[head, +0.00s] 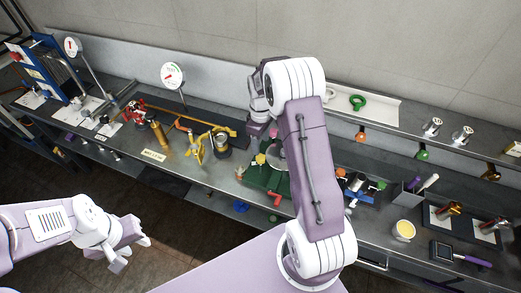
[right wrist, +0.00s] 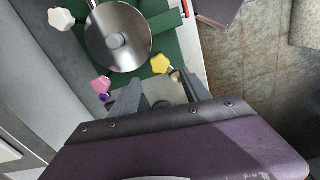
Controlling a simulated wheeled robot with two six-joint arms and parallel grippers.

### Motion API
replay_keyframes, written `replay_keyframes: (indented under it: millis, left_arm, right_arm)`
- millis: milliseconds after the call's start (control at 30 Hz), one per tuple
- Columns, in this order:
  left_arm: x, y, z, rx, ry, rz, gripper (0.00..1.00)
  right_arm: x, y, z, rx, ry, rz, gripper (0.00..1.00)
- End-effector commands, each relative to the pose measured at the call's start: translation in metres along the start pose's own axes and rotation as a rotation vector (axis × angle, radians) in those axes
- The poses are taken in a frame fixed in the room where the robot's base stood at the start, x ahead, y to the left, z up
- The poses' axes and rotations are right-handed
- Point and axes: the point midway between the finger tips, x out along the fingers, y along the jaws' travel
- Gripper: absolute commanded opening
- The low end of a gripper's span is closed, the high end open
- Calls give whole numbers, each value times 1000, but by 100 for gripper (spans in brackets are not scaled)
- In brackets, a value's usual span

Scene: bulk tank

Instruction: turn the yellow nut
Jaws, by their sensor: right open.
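The yellow nut (right wrist: 160,64) is a small lobed knob at the rim of a round steel lid (right wrist: 118,38) on a green base. It also shows in the head view (head: 260,158), left of my right arm. My right gripper (right wrist: 160,90) is open, and nothing shows between its fingers. In the wrist view its fingertips point towards the yellow nut, which appears just beyond them, nearer the right finger; I cannot tell the height gap. My left gripper (head: 133,254) is open and empty, over the floor left of the bench. My right arm hides part of the lid in the head view.
A pink knob (right wrist: 101,85) and a white knob (right wrist: 61,19) also stand around the lid. Yellow fittings (head: 196,148) stand left of the green base (head: 259,177). A yellow-topped cup (head: 404,230) and a black-screened device (head: 447,250) lie to the right.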

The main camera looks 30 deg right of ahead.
Motion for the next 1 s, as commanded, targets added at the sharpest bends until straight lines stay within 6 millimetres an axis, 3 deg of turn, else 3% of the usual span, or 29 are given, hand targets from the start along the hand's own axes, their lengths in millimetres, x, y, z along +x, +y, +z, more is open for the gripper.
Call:
replay_keyframes:
  millis: [200, 400, 700, 733, 900, 933, 1000]
  left_arm:
    - [-18, 0, -2, 0, 1, 0, 36]
    - [-26, 0, -3, 0, 1, 0, 36]
    - [-26, 0, -3, 0, 1, 0, 36]
    - [-26, 0, -3, 0, 1, 0, 36]
    - [-26, 0, -3, 0, 1, 0, 36]
    - [-26, 0, -3, 0, 1, 0, 36]
    - [-26, 0, -3, 0, 1, 0, 36]
  right_arm:
    - [43, -1, 1, 1, -3, -4, 55]
    - [73, -1, 0, 2, 0, -1, 55]
    - [80, 0, 0, 2, 2, 2, 55]
    - [80, 0, 0, 2, 2, 2, 52]
    - [80, 0, 0, 2, 2, 1, 5]
    - [80, 0, 0, 2, 1, 1, 0]
    - [80, 0, 0, 2, 1, 1, 0]
